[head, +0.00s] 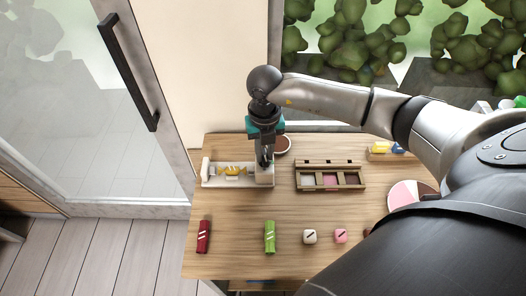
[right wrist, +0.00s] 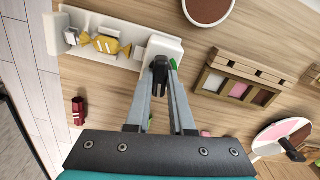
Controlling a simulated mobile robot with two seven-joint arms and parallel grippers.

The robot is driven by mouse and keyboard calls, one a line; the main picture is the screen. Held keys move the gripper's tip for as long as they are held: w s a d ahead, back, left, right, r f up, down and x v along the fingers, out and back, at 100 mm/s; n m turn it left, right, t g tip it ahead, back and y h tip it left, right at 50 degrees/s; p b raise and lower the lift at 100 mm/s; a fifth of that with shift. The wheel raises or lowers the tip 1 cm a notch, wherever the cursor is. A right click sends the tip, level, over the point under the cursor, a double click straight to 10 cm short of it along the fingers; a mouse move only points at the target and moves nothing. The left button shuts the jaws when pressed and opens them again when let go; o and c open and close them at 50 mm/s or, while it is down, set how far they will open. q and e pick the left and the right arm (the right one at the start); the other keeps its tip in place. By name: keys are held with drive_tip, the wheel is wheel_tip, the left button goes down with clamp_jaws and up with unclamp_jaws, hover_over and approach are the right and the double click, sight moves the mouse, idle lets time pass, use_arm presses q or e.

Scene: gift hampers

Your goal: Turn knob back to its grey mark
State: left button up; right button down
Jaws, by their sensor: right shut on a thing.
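My right gripper (head: 265,160) reaches down over the right end of a white tray-like device (head: 208,180) on the wooden table. In the right wrist view its fingers (right wrist: 160,78) are shut on a black knob (right wrist: 159,72) on the device's white block (right wrist: 166,45). A green patch (right wrist: 174,63) shows beside the knob. I cannot make out the grey mark; the fingers and knob may cover it. A yellow wrapped candy (right wrist: 106,44) lies in the white device. My left gripper is not in view.
A brown-filled bowl (head: 284,144) stands close behind the gripper. A wooden compartment box (head: 330,176) is to the right, with a pink, white and brown disc (head: 404,194) beyond. Red (head: 204,236) and green (head: 269,237) wrapped pieces and small dice-like cubes (head: 310,236) lie in front.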

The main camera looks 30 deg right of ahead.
sight(265, 154)
drive_tip(key=shift+m, duration=0.3)
drive_tip(key=shift+m+p, duration=0.4)
drive_tip(key=shift+m, duration=0.5)
drive_tip(key=c, duration=0.7)
unclamp_jaws()
wheel_tip(265, 154, up, 7)
drive_tip(key=p, duration=0.6)
drive_tip(key=shift+r, duration=0.1)
